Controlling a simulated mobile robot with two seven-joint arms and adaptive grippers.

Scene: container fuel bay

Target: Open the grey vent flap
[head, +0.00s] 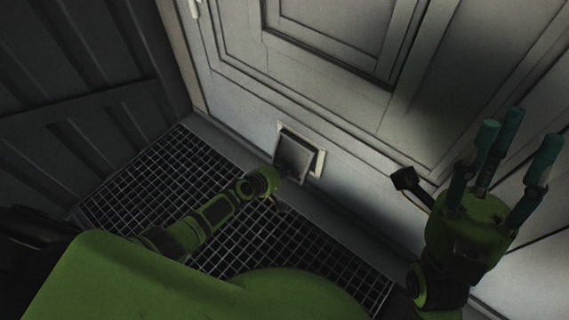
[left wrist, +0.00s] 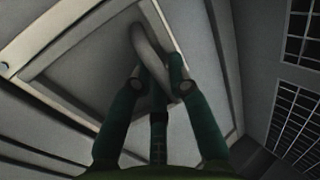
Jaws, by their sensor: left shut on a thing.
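The grey vent flap (head: 293,155) sits low in the pale door, in a light frame (head: 319,163). Its lower edge stands out from the frame, so the flap is tilted partly open. My left gripper (head: 284,176) is at the flap's lower edge. In the left wrist view, its teal fingers (left wrist: 158,85) are shut on a curved grey handle (left wrist: 147,48) on the flap (left wrist: 95,60). The exact contact is partly hidden by the fingers. My right gripper (head: 517,143) is raised at the right, fingers spread and empty, away from the flap.
The large panelled door (head: 345,100) fills the back. A dark grid floor (head: 130,185) lies below my left arm. A dark ribbed wall (head: 80,80) stands at the left. A small dark fitting (head: 408,183) is beside my right gripper.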

